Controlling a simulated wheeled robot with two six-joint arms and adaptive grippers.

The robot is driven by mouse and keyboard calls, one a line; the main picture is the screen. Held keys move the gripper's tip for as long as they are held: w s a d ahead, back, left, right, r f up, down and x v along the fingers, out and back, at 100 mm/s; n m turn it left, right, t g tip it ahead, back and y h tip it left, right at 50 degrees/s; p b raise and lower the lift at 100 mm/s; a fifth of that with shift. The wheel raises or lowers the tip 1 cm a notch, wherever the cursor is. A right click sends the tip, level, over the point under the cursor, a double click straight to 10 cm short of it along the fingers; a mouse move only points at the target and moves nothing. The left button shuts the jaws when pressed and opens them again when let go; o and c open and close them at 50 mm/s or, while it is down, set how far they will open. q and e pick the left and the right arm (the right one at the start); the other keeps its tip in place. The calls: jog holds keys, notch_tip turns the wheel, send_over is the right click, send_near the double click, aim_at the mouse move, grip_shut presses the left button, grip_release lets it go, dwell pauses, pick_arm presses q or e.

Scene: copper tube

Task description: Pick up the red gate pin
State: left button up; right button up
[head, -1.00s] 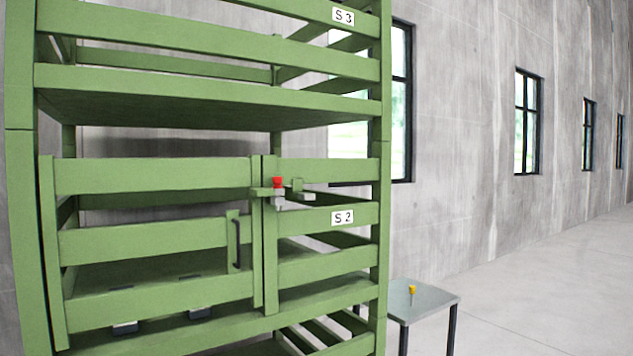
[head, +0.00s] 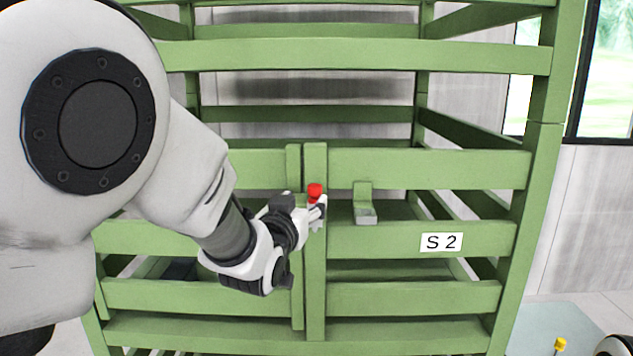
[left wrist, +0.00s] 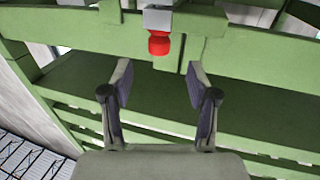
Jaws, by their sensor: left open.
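The red gate pin (head: 315,190) stands upright at the gate post of the green rack, at the latch. Its red head and a grey block beside it also show in the left wrist view, where the pin (left wrist: 159,43) appears head down. My left gripper (head: 317,213) is at the latch, just below the red head in the head view. In the left wrist view my left gripper (left wrist: 160,82) is open and empty. The pin lies beyond the fingertips, roughly centred between them. The pin's shaft is hidden.
The green rack (head: 420,290) fills the front, with gate slats and a green bracket (head: 364,205) right of the pin. A label S 2 (head: 441,242) is on a slat. A small table (head: 535,335) with a yellow pin (head: 560,343) stands at the lower right.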

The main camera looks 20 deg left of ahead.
aim_at(315, 189)
pick_arm(q)
jog(key=shift+w+a+r+p, duration=0.2)
jog(key=shift+w+p, duration=0.1)
jog(key=shift+w, duration=0.2)
jog(key=shift+w+a+r+p, duration=0.15)
jog(key=shift+w+r+p, duration=0.1)
jog(key=shift+w, duration=0.2)
jog(key=w+p, duration=0.1)
jog(key=w, duration=0.1)
jog(key=w+d+p, duration=0.1)
jog(key=w+p, duration=0.1)
jog(key=w, duration=0.1)
jog(key=shift+w+d+f, duration=0.1)
jog(key=shift+w+f, duration=0.05)
jog(key=shift+w, duration=0.1)
jog(key=shift+w+f+p, duration=0.1)
jog(key=shift+w+p, duration=0.3)
jog(key=shift+p, duration=0.05)
jog(key=shift+s+a, duration=0.2)
jog(key=shift+a, duration=0.15)
jog(key=shift+c, duration=1)
jog(key=shift+w+d+f, duration=0.1)
jog(key=shift+d, duration=0.05)
grip_shut()
